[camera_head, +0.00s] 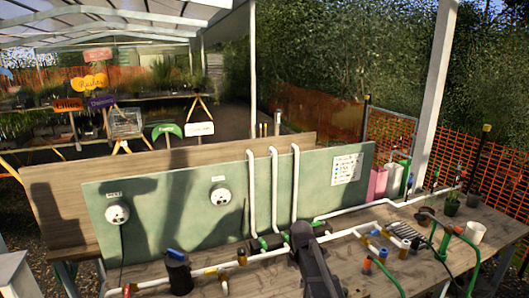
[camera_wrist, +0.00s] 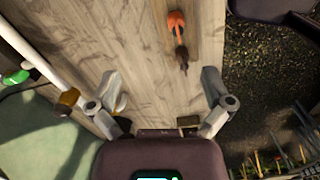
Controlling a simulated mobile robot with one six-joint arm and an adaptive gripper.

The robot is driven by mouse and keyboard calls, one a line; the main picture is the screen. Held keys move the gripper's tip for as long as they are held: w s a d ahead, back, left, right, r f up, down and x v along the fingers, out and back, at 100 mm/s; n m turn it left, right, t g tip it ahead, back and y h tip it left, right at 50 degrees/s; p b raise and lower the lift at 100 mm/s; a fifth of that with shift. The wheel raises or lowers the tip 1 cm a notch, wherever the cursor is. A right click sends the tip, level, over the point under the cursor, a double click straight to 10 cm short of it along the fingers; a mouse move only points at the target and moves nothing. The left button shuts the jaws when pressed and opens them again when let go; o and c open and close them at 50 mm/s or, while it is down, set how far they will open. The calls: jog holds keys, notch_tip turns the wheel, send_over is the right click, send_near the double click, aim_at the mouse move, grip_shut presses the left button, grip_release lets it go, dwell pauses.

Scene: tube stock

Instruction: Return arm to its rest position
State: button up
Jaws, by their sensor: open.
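My gripper (camera_wrist: 161,80) is open in the wrist view, its two grey fingers spread wide with nothing between them. Below it is the bare wooden top of the bench (camera_wrist: 145,35). My dark arm (camera_head: 314,262) rises at the bottom middle of the head view, in front of the green panel and over the bench; the gripper's fingers cannot be made out there. An orange fitting with a dark end (camera_wrist: 176,22) lies beyond the fingers, apart from them.
A white pipe (camera_wrist: 35,52) with a brass-coloured fitting (camera_wrist: 69,97) runs close to the left finger. White pipes (camera_head: 250,190) climb the green panel (camera_head: 150,200). A dark pump-like body (camera_head: 178,272), a white cup (camera_head: 474,233) and green hoses (camera_head: 465,245) stand along the bench.

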jog(key=s+d+f+m+b, duration=0.2)
jog(key=s+f+m+b, duration=0.2)
jog(key=s+m, duration=0.4)
jog(key=s+d+f+m+b, duration=0.3)
jog(key=s+m, duration=0.5)
jog(key=m, duration=0.3)
jog(key=shift+d+f+m+b, duration=0.4)
jog(key=shift+f+b, duration=0.4)
jog(key=shift+f, duration=0.15)
jog(key=shift+s, duration=0.1)
jog(key=c, duration=0.5)
jog(key=shift+s, duration=0.15)
jog(key=shift+c, duration=0.5)
